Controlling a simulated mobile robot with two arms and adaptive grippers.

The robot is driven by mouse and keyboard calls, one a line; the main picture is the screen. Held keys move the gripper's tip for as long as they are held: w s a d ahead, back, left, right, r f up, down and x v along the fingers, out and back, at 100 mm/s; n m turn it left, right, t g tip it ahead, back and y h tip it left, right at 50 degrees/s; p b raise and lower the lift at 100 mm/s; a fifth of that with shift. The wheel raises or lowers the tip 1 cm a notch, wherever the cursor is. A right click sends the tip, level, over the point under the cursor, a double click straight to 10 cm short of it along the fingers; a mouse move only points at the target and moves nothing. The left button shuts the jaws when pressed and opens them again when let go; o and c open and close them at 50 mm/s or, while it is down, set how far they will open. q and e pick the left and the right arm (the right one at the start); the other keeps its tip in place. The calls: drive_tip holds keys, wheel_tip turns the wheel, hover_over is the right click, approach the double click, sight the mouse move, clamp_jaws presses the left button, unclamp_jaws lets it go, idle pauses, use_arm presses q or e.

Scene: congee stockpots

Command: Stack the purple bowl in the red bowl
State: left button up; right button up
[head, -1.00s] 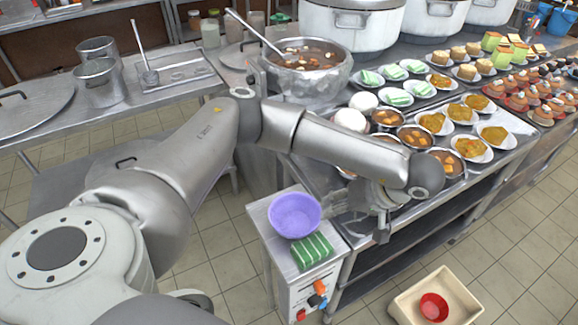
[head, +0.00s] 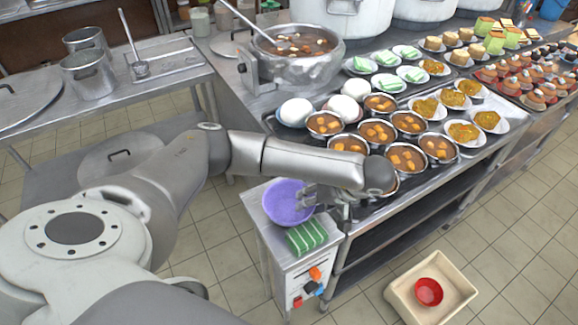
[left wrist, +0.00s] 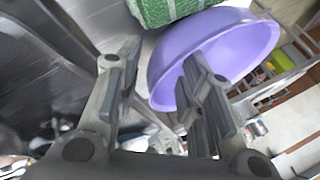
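The purple bowl (head: 285,203) stands upright on a small metal stand, and it also shows in the left wrist view (left wrist: 240,45). The red bowl (head: 429,291) lies inside a cream bin on the floor at lower right. My left gripper (head: 314,198) is at the right rim of the purple bowl and hides part of it. In the left wrist view its fingers (left wrist: 160,72) are apart, with the near rim of the purple bowl between them and one finger overlapping the bowl. I cannot tell if they touch it. My right gripper is not in view.
A green striped sponge (head: 307,236) lies just in front of the purple bowl on the stand (head: 262,228). The counter behind holds several filled bowls (head: 377,131) and a large stockpot (head: 300,65). The cream bin (head: 456,297) stands on open tiled floor.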

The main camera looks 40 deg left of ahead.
use_arm(q)
drive_tip(key=shift+a+f, duration=0.35)
drive_tip(key=shift+f, duration=0.1)
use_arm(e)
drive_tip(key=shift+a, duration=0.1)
use_arm(q)
drive_tip(key=shift+c, duration=0.2)
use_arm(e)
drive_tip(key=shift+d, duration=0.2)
use_arm(q)
clamp_jaws()
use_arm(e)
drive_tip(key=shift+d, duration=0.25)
use_arm(q)
drive_tip(key=shift+r, duration=0.15)
